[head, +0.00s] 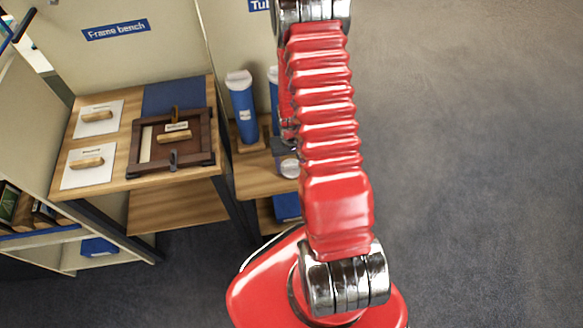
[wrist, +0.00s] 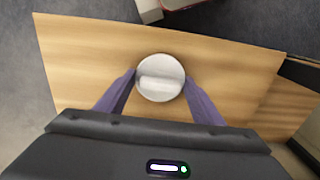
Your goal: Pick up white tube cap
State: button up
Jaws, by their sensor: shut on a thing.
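The white tube cap (wrist: 160,78) is a round disc with a raised bar across its top. In the wrist view it sits between the two purple fingers of my gripper (wrist: 160,90), which are shut on its left and right sides. Wooden shelf surface (wrist: 90,50) shows around and beneath it; I cannot tell whether the cap touches the wood. In the head view the cap (head: 289,168) shows low beside my arm, over the wooden shelf. My arm hides most of the gripper there.
A blue tube (head: 244,115) with a white top stands on the shelf, and a second blue tube (head: 273,92) is partly hidden by my arm. At left, a bench (head: 125,178) holds a dark wooden frame (head: 142,165) and white sheets. Open floor lies right.

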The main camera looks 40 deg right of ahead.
aim_at(291, 164)
jog(key=shift+r, duration=0.1)
jog(key=shift+r, duration=4.95)
